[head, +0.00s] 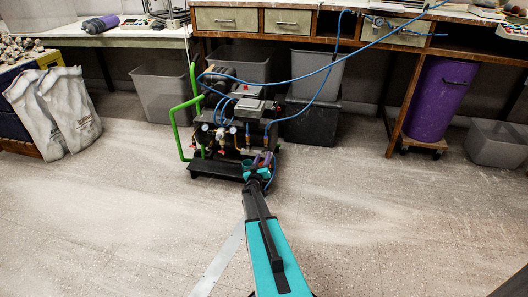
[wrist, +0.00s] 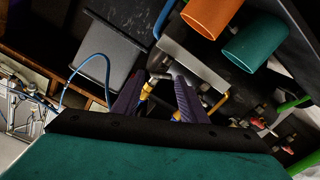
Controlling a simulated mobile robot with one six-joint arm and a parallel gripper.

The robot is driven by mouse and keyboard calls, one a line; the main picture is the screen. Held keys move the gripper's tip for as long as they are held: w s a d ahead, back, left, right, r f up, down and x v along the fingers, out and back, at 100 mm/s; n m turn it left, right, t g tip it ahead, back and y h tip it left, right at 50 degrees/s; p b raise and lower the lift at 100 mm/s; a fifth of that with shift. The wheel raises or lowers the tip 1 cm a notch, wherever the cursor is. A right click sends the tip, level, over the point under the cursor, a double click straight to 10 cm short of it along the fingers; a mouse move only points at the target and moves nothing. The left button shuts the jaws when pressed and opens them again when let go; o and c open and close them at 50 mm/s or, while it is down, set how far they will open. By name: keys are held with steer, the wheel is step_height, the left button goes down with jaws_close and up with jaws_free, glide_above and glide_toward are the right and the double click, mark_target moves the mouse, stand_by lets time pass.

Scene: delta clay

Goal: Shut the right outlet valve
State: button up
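The compressor cart (head: 232,120) stands on the floor under the bench, with gauges and small valves on its front. My gripper (head: 262,163) is at the cart's front right and hides part of it in the head view. In the wrist view my gripper (wrist: 160,76) is open, its two purple ribbed fingers apart. A small fitting with a yellow part (wrist: 147,90) and a metal end shows between the fingers, nearer the left one. It seems to be the right outlet valve. I cannot tell whether a finger touches it, or the position of its handle.
The cart has a green tube handle (head: 178,128) at its left, and blue hoses (head: 330,66) run up to the bench. Grey bins (head: 163,93) and a purple barrel (head: 438,98) stand under the bench. Sacks (head: 66,112) lean at the left. The front floor is clear.

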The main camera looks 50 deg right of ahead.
mark_target(265, 151)
steer(key=shift+b+x, duration=1.45)
steer(key=shift+x, duration=2.9)
steer(key=shift+c, duration=0.4)
steer(key=c, duration=0.7)
